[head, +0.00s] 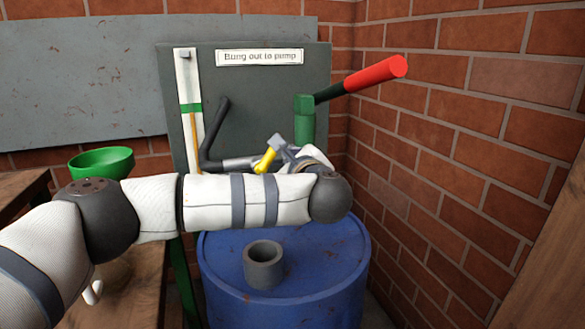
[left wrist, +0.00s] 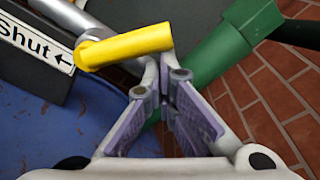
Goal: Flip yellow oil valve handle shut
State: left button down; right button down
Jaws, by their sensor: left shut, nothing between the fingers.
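The yellow valve handle (left wrist: 125,45) sits on a grey pipe and lies crosswise in the left wrist view. It also shows as a short yellow piece (head: 265,160) just above my left forearm in the head view. My left gripper (left wrist: 163,78) is shut and empty, with its fingertips close to the handle's free end. Whether they touch it I cannot tell. In the head view the gripper (head: 284,148) is just right of the handle and partly hidden by my arm. A white sign reading "Shut" with an arrow (left wrist: 36,38) is beside the handle's pivot. My right gripper is not in view.
A green pump body (head: 304,120) with a red-ended lever (head: 375,77) stands behind the gripper. A blue drum (head: 325,270) with a grey collar (head: 263,265) is below. A brick wall (head: 450,150) closes the right side. A green funnel (head: 102,162) is at left.

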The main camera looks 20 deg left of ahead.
pick_arm(q)
jog(key=shift+s+a+r+n+b, duration=0.35)
jog(key=shift+a+r+b, duration=0.15)
jog(key=shift+r, duration=0.15)
jog(key=shift+s+a+r+n+b, duration=0.25)
jog(key=shift+s+a+r+b, duration=0.15)
jog(key=shift+r, duration=0.2)
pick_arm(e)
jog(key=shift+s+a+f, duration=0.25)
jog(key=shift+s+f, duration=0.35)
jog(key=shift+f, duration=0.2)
pick_arm(q)
jog(key=shift+a+r, duration=0.1)
jog(key=shift+a, duration=0.05)
jog(key=shift+w, duration=0.1)
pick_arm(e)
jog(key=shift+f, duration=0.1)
